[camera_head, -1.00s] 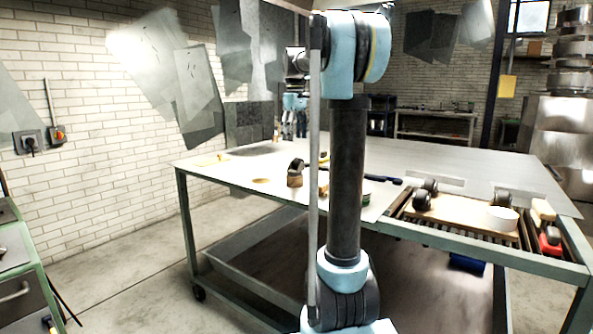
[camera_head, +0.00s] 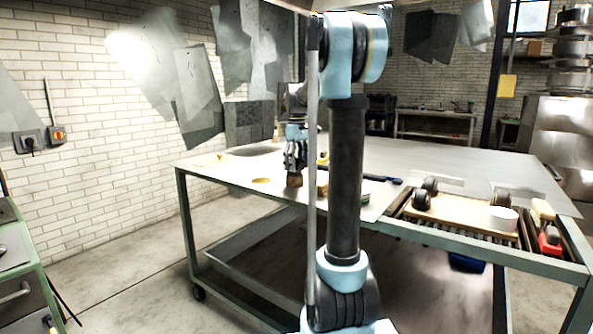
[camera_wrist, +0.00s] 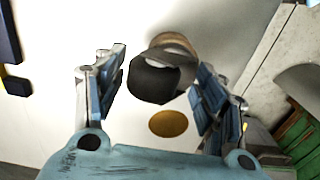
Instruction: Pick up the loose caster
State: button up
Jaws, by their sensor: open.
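The loose caster (camera_wrist: 155,82) shows in the wrist view as a dark wheel between my open fingers. It sits against a round tan-brown piece (camera_wrist: 178,40), which also shows in the head view (camera_head: 294,182) just below my gripper (camera_head: 295,165). In the head view my gripper hides most of the wheel. My gripper (camera_wrist: 163,75) points down over the caster, with one finger on each side. Gaps show between the fingers and the wheel in the wrist view; I cannot tell how deep the fingertips reach.
A brass-coloured disc (camera_head: 261,181) lies beside the caster on the pale bench top (camera_head: 225,170).

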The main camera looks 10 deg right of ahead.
jog(key=shift+f, duration=0.15)
jog(key=c, duration=1.3)
